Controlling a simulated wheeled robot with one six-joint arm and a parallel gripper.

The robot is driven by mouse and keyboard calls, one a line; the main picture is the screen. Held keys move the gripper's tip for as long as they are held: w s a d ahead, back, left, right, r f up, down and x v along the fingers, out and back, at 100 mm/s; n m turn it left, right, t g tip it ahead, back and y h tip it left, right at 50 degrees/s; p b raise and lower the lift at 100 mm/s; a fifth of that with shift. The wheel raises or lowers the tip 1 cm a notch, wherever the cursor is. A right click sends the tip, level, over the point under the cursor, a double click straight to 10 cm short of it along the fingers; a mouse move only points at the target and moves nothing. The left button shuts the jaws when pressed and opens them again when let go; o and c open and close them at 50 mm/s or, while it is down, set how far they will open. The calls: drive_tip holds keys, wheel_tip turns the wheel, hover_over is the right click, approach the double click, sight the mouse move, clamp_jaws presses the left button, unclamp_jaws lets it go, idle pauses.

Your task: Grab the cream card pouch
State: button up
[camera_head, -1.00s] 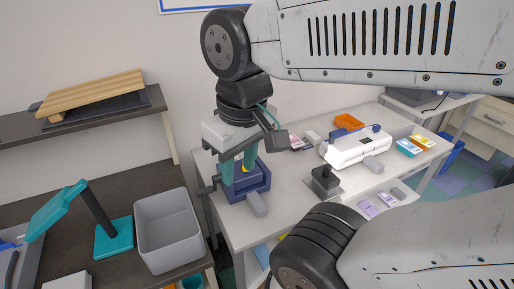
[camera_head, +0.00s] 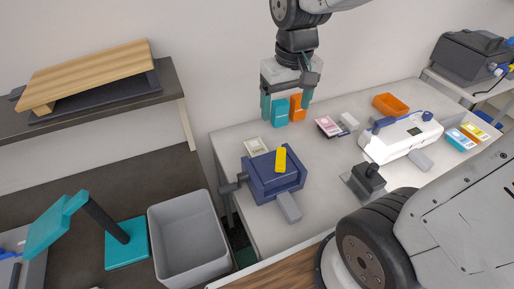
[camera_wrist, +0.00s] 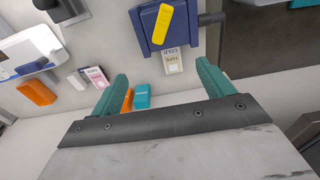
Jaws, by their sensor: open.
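The cream card pouch (camera_head: 255,146) lies flat on the white table, just behind the blue press-like device (camera_head: 272,180). In the wrist view the pouch (camera_wrist: 173,61) shows printed lettering and lies beside the blue device (camera_wrist: 166,28). My gripper (camera_head: 286,106) is open above the back of the table, to the right of and behind the pouch in the head view. In the wrist view the fingertips (camera_wrist: 162,74) spread either side of the pouch's direction, with nothing held. The pouch is apart from the fingers.
A teal box (camera_head: 280,113) and an orange box (camera_head: 298,108) stand near the wall, beneath my gripper. A yellow object (camera_head: 280,160) rests on the blue device. A pink-labelled pouch (camera_head: 327,127), white laminator (camera_head: 400,138) and orange tray (camera_head: 390,104) lie right. A grey bin (camera_head: 158,240) stands left.

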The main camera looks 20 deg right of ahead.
hover_over(257, 148)
wheel_tip(257, 148, down, 14)
drive_tip(key=shift+g, duration=0.3)
wheel_tip(257, 148, down, 9)
drive_tip(key=shift+r, duration=0.15)
drive_tip(key=c, duration=1.1)
drive_tip(key=shift+r, duration=0.15)
